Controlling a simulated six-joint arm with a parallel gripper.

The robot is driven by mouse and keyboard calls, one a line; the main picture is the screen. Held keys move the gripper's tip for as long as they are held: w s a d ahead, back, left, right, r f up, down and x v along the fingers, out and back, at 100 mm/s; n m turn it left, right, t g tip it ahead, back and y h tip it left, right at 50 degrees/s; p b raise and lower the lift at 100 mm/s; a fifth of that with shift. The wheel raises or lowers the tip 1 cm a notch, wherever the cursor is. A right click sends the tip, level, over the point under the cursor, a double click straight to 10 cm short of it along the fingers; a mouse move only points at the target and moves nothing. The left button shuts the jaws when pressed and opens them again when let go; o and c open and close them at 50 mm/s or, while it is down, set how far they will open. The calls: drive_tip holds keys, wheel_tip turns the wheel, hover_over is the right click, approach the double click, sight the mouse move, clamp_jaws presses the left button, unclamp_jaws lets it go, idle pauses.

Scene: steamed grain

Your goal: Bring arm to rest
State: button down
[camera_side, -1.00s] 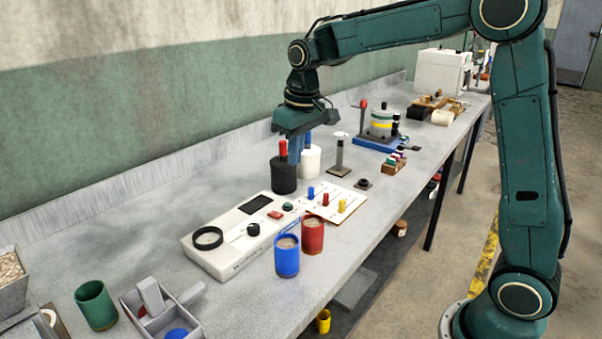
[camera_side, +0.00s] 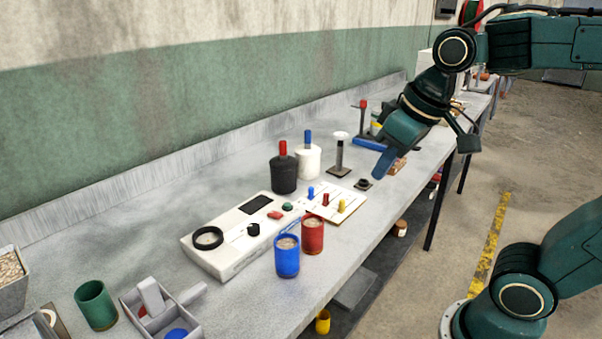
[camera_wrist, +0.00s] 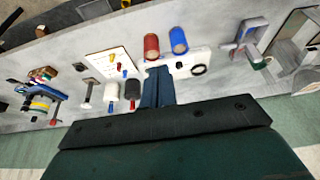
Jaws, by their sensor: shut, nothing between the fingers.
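My gripper (camera_side: 384,166) is shut and empty, raised above the bench's front edge on the right side of the side view. In the wrist view my gripper's fingers (camera_wrist: 158,80) lie together with nothing between them. The arm is bent, with its wrist tilted down toward the left. The grey bench (camera_side: 345,248) runs from lower left to upper right below it. Nothing on the bench is seen touching the gripper.
A blue cup (camera_side: 287,262) and a red cup (camera_side: 313,240) with grain stand by a white device (camera_side: 215,262). Black (camera_side: 283,176) and white (camera_side: 308,162) bottles stand behind. A green cup (camera_side: 96,308) is at lower left. Open floor (camera_side: 440,270) lies right of the bench.

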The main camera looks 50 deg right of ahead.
drive_tip(key=s+f+t, duration=0.1)
drive_tip(key=s+f, duration=0.1)
drive_tip(key=s, duration=0.4)
drive_tip(key=shift+s+a+f, duration=0.2)
drive_tip(key=shift+s+f, duration=0.15)
idle(0.7)
